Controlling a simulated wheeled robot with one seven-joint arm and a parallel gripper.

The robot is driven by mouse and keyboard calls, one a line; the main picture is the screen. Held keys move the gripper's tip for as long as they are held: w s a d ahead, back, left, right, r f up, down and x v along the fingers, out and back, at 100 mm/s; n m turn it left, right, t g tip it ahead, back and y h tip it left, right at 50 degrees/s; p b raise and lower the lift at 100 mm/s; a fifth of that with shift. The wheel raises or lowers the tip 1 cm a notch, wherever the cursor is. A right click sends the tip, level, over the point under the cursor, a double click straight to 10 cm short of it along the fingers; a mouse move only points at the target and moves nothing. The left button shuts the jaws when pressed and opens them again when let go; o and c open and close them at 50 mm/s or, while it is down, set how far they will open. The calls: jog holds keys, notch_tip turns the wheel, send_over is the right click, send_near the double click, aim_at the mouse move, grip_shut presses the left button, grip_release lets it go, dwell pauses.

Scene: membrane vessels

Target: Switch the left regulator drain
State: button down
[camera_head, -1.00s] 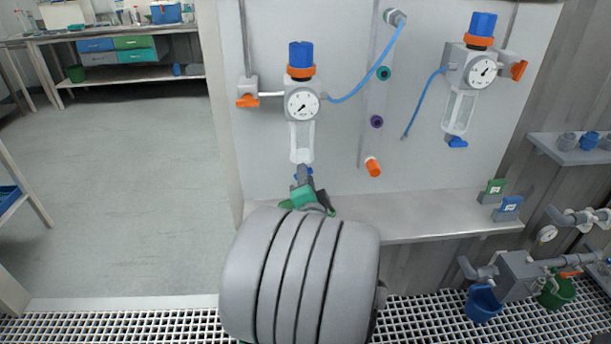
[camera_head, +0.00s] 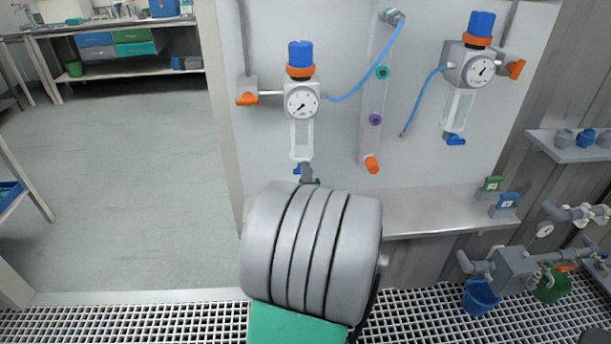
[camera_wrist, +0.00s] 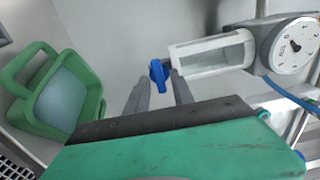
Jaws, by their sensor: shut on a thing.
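The left regulator (camera_head: 302,103) hangs on the white panel, with a blue knob, an orange ring, a round gauge and a clear bowl. Its blue drain lever (camera_head: 296,170) shows at the bowl's lower end, just left of my gripper (camera_head: 306,174). In the wrist view, the blue drain lever (camera_wrist: 159,76) sits between the two grey fingers of my gripper (camera_wrist: 158,83), which is shut on it. The bowl (camera_wrist: 212,53) extends to the right from the lever, towards the gauge (camera_wrist: 295,45). In the head view, my arm hides most of the gripper.
A green tub (camera_wrist: 62,95) stands close to the left of my fingers in the wrist view. The right regulator (camera_head: 479,70) hangs apart, with its own blue drain. A steel shelf (camera_head: 430,212) runs below the panel. A blue hose (camera_head: 360,85) leaves the left regulator.

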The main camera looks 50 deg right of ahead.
jog(key=c, duration=1.5)
grip_release()
jog(key=shift+o, duration=0.2)
jog(key=b+v, duration=0.2)
jog(key=v, duration=0.6)
